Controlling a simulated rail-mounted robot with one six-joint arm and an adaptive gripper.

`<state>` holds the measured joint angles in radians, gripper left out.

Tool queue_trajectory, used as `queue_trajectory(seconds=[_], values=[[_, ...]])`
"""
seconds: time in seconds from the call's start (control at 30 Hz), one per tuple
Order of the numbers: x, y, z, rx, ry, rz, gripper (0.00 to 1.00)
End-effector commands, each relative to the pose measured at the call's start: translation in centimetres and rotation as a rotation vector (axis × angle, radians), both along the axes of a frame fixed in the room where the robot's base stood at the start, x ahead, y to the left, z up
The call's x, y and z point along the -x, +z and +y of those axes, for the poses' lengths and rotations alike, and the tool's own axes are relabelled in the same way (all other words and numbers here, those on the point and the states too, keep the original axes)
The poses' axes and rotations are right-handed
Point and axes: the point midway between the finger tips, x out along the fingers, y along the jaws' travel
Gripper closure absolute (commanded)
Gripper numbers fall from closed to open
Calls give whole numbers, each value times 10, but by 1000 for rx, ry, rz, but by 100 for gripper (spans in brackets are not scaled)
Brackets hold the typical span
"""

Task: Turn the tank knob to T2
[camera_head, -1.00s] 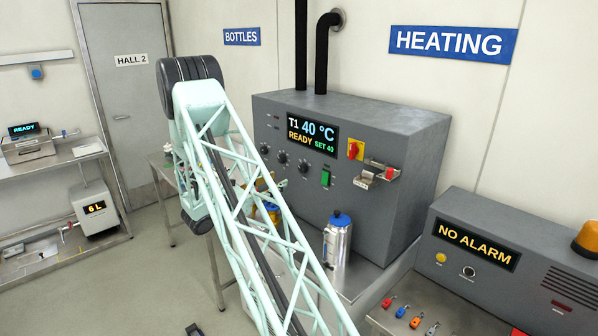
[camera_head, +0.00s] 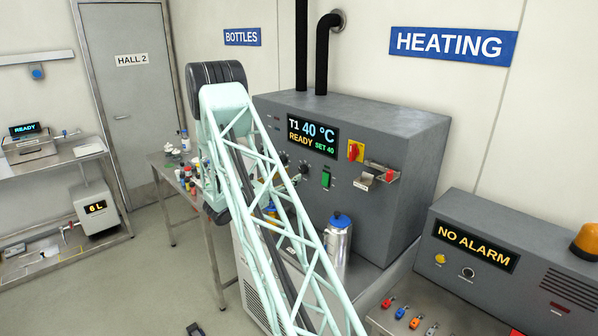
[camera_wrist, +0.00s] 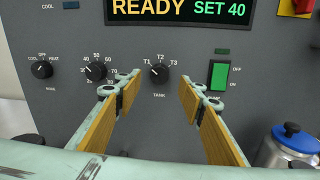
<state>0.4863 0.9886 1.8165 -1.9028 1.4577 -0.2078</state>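The tank knob (camera_wrist: 159,73) is a small black dial on the grey heating panel, with T1, T2 and T3 marked around it. Its pointer appears to be toward T1, and the display (camera_head: 313,134) reads T1, 40 °C, READY, SET 40. The knob also shows in the head view (camera_head: 303,166). My gripper (camera_wrist: 157,84) is open, its two wood-toned fingers on either side of the knob in the wrist view, with nothing between them. I cannot tell how far the fingertips are from the panel. The head view does not show the gripper clearly, as my arm covers that area.
Left of the tank knob are a temperature dial (camera_wrist: 96,71) and a mode dial (camera_wrist: 42,70). A green switch (camera_wrist: 219,75) is close on the right. A metal bottle with a blue cap (camera_head: 338,238) stands before the panel. A red-yellow switch (camera_head: 355,151) is farther right.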

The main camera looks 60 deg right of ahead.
Motion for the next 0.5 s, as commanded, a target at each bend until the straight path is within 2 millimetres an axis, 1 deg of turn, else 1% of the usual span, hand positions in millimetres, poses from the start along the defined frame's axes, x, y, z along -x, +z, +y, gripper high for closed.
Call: queue_trajectory(seconds=[0.1,0.3,0.5], values=[[3,0,-17,0,-1,0,64],[6,0,-40,-1,0,1,64],[8,0,-55,0,0,1,64]])
